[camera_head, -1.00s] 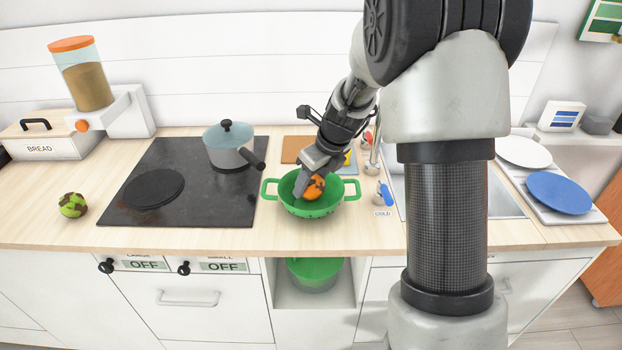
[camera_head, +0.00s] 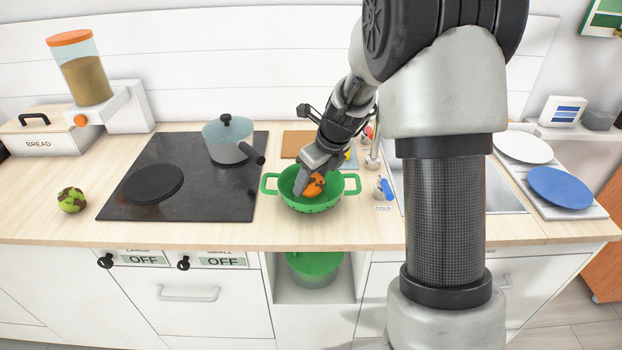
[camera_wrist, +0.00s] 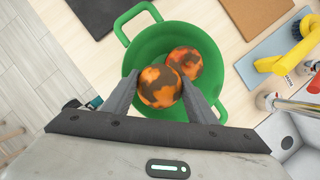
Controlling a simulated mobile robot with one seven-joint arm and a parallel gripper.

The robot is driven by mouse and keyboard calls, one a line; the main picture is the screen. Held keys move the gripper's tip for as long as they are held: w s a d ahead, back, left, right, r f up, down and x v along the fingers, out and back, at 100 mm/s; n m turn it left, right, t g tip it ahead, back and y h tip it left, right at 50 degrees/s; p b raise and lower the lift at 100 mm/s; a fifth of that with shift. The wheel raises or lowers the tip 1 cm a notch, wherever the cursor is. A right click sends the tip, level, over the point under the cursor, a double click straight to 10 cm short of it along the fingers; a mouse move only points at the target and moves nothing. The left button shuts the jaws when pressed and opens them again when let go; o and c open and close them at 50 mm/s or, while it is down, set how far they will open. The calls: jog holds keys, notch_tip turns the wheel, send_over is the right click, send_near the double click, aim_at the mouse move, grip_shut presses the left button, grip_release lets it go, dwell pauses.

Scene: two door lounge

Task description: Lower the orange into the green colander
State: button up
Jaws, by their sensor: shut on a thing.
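The green colander (camera_head: 342,198) stands upright on the counter; it also shows in the wrist view (camera_wrist: 152,45). My gripper (camera_wrist: 157,78) is shut on an orange (camera_wrist: 158,90) with dark brown patches. The fingers hold it from both sides, over the colander's bowl. A second, similar orange (camera_wrist: 186,61) lies inside the colander, just beyond the held one. In the head view my gripper (camera_head: 303,188) reaches down into the colander's opening, and orange patched skin (camera_head: 316,185) shows beside the fingers. Whether the held orange touches the bottom or the other orange is unclear.
A black cooktop (camera_head: 205,195) with a lidded pot (camera_head: 228,148) is left of the colander. A sink (camera_head: 505,198) and faucet (camera_head: 374,155) are to the right. Boards (camera_head: 297,146) lie behind. A green-brown ball (camera_head: 71,200) sits far left. The counter in front is clear.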

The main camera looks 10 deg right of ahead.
jog(key=shift+f, duration=0.5)
jog(key=o, duration=1.2)
jog(key=shift+o, duration=0.2)
jog(key=shift+r, duration=0.15)
jog(key=p+v, duration=0.2)
jog(key=v, duration=1.5)
jog(key=s+a+r+n+p, duration=0.1)
jog(key=s+r+n, duration=0.2)
jog(key=s+n, duration=0.5)
jog(key=s+a+r+n+t+h+p, duration=0.1)
jog(key=s+r+n+p, duration=0.1)
jog(key=s+n, duration=0.6)
jog(key=s+a+r+n+t+h+p, duration=0.1)
jog(key=s+r+n, duration=0.3)
jog(key=s+n, duration=0.4)
jog(key=n+p, duration=0.1)
jog(key=n, duration=0.4)
jog(key=shift+s+r, duration=0.25)
jog(key=shift+r, duration=0.15)
